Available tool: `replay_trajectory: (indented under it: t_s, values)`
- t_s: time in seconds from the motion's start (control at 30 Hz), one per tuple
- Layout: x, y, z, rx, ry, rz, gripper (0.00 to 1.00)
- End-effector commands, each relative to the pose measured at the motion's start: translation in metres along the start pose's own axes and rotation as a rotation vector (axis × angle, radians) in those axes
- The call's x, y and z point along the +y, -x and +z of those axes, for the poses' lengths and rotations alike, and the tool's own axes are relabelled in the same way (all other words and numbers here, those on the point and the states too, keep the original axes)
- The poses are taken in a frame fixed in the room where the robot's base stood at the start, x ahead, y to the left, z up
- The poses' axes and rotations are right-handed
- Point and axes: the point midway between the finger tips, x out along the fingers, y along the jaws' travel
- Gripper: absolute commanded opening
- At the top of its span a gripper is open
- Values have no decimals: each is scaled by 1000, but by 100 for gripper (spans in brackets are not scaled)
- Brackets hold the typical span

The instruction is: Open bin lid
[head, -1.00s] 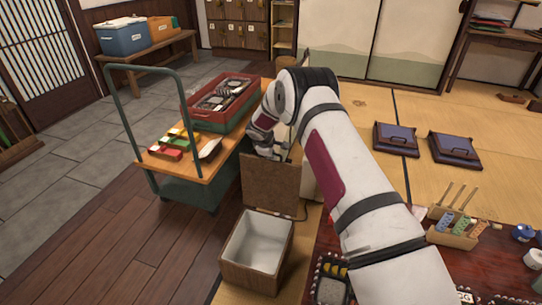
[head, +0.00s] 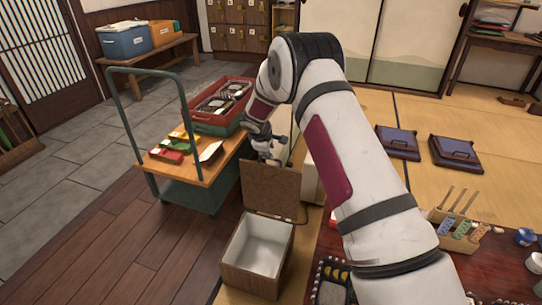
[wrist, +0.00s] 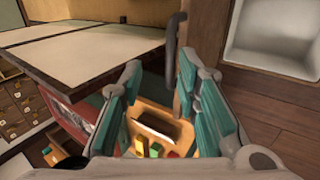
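The bin (head: 235,271) is a wooden box with a white inside, on the floor at the lower middle of the head view. Its brown lid (head: 270,187) stands raised, about upright, at the bin's far edge. The white inside also shows at the upper right of the wrist view (wrist: 275,38). My gripper (head: 270,157) is at the lid's top edge, partly hidden behind it. In the wrist view its teal-padded fingers (wrist: 157,75) are spread apart. A dark curved bar (wrist: 173,48) shows near the right finger; I cannot tell whether they touch.
A cart (head: 215,170) with a green handle stands left of the lid, carrying a red crate (head: 196,122) and small coloured boxes. A pale box (head: 311,186) is just right of the lid. A low table (head: 490,265) is at the lower right. Wooden floor left of the bin is clear.

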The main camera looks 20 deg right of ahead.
Motion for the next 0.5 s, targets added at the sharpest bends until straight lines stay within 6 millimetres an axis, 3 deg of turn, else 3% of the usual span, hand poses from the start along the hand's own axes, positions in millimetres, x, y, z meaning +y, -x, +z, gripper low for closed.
replay_trajectory:
  t_s: [0.2, 0.5]
  values:
    - [1, 35, 0, 0, 1, 1, 30]
    - [0, 47, 0, -1, 0, 0, 30]
